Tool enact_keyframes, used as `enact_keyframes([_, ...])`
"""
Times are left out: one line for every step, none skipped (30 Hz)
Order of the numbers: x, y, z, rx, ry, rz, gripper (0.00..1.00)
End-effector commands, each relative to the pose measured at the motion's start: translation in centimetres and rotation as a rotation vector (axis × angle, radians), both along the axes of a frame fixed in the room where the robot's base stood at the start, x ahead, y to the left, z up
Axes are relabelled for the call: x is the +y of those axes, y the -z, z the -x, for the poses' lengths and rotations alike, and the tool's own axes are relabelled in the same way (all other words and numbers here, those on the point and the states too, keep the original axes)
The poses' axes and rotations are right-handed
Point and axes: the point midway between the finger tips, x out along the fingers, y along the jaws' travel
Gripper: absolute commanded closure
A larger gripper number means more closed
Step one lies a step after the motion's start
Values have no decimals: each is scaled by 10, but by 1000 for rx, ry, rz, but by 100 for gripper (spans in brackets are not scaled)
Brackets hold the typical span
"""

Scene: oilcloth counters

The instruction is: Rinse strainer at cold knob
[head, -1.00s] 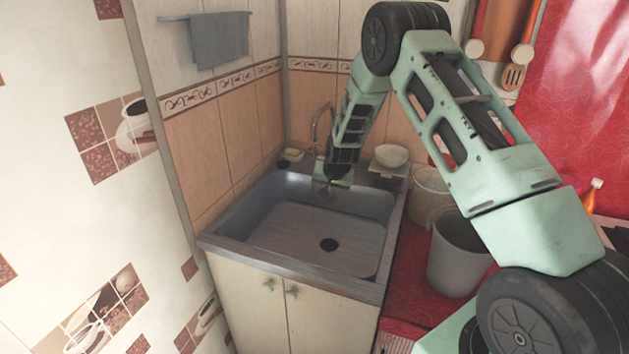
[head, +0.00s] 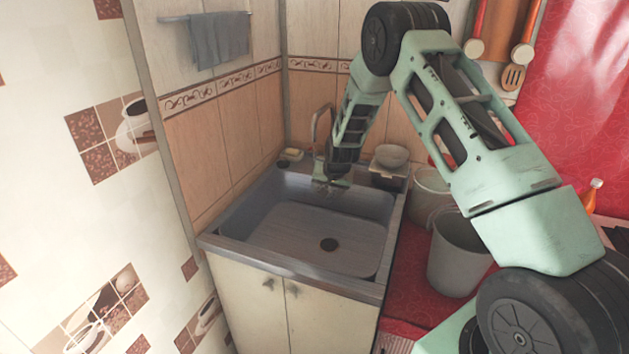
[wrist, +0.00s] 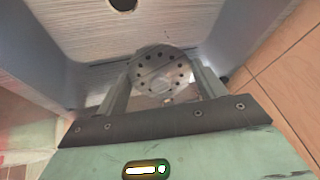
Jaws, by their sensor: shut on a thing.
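My gripper (wrist: 162,78) is shut on the strainer (wrist: 158,66), a round metal disc with a ring of small dark holes, held between the two fingers in the wrist view. In the head view my gripper (head: 328,184) is at the back of the sink, just in front of and below the tap (head: 316,128). The strainer is too small there to make out clearly. The tap is a thin curved spout at the back corner, partly hidden by my arm. I cannot make out the cold knob. No water stream is visible.
A soap bar (head: 292,153) lies on the back left ledge. A bowl (head: 391,156) stands right of my gripper. Buckets (head: 458,255) stand right of the sink. Tiled walls close off the left and back.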

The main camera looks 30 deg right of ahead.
Motion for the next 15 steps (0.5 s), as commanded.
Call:
enact_keyframes([0,0,0,0,0,0,56])
enact_keyframes([0,0,0,0,0,0,56])
enact_keyframes([0,0,0,0,0,0,56])
enact_keyframes([0,0,0,0,0,0,56])
enact_keyframes([0,0,0,0,0,0,56])
enact_keyframes([0,0,0,0,0,0,56])
enact_keyframes([0,-1,1,0,0,0,56])
enact_keyframes([0,-2,2,0,0,0,56])
enact_keyframes([1,-4,4,0,0,0,56])
enact_keyframes([1,-6,6,1,0,-1,56])
enact_keyframes([2,-8,8,1,0,-1,56])
enact_keyframes([2,-11,11,1,0,-1,56])
enact_keyframes([3,-13,13,1,0,-1,56])
enact_keyframes([4,-15,15,0,0,0,56])
enact_keyframes([4,-17,18,0,0,0,56])
